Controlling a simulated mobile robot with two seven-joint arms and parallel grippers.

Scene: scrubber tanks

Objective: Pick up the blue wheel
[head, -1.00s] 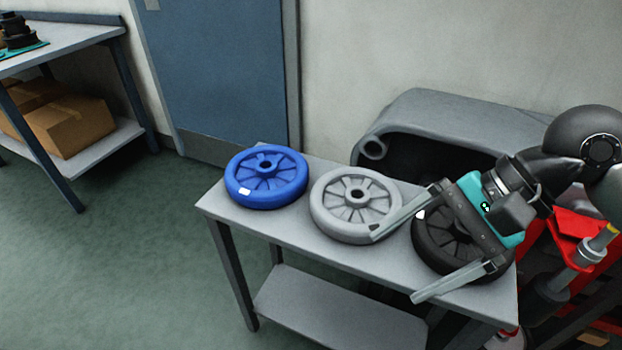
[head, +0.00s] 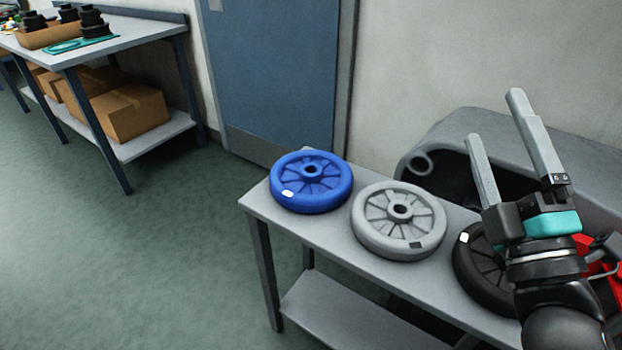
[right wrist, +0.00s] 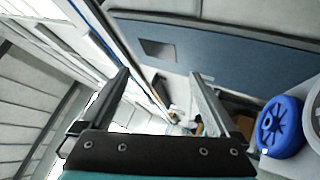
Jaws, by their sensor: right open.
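The blue wheel (head: 311,181) lies flat at the far left end of the grey table (head: 262,208), with a small white label on its rim. It also shows at the right edge of the right wrist view (right wrist: 281,127). My right gripper (head: 497,115) is open and empty, raised above the right part of the table with its fingers pointing up and away. It is well to the right of the blue wheel and not touching it. My left gripper is not in view.
A grey wheel (head: 372,231) lies beside the blue one, and a black wheel (head: 470,262) lies farther right, partly hidden by my right arm. A grey machine body (head: 465,132) stands behind the table. Another table (head: 150,38) with boxes is at back left.

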